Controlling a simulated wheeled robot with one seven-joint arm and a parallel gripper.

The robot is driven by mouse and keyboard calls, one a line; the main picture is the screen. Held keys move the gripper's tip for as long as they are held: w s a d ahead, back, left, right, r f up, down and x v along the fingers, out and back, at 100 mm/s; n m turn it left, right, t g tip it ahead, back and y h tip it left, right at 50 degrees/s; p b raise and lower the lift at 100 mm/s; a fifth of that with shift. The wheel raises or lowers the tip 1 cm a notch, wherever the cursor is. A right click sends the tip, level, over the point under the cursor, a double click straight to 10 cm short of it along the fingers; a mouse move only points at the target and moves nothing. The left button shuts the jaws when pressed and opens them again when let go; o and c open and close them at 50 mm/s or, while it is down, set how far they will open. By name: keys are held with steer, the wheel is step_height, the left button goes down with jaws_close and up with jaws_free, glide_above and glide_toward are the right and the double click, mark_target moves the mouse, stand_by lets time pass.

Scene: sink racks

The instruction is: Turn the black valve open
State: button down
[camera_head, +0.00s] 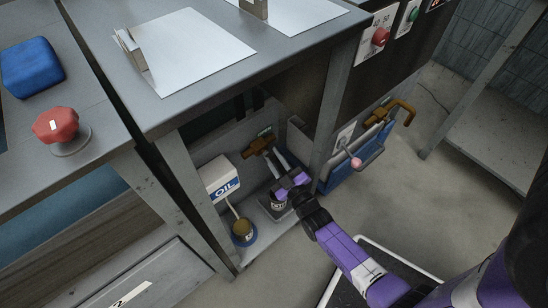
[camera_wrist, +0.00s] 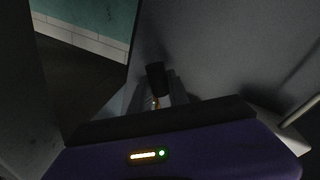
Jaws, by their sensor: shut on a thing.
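The black valve handle (camera_wrist: 156,78) shows in the wrist view as a dark upright piece with a small brass-coloured part below it. My gripper (camera_wrist: 157,102) is shut on it; its jaws are dim and partly lost in shadow. In the head view my gripper (camera_head: 275,158) reaches under the metal table, its fingers at a brown pipe fitting (camera_head: 257,146). The black handle cannot be made out clearly there. How far the valve is turned cannot be told.
The metal table (camera_head: 300,62) stands over my gripper, with a table leg (camera_head: 335,105) close to the right. A pink-knobbed lever (camera_head: 355,162) is to the right.

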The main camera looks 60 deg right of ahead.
steer(key=c, duration=1.3)
jaws_free()
steer(key=shift+o, duration=0.2)
steer(key=p+v, duration=0.1)
steer(key=v, duration=0.6)
steer(key=shift+s+a+p, duration=0.15)
steer(key=shift+s+p, duration=0.15)
steer(key=shift+s, duration=0.1)
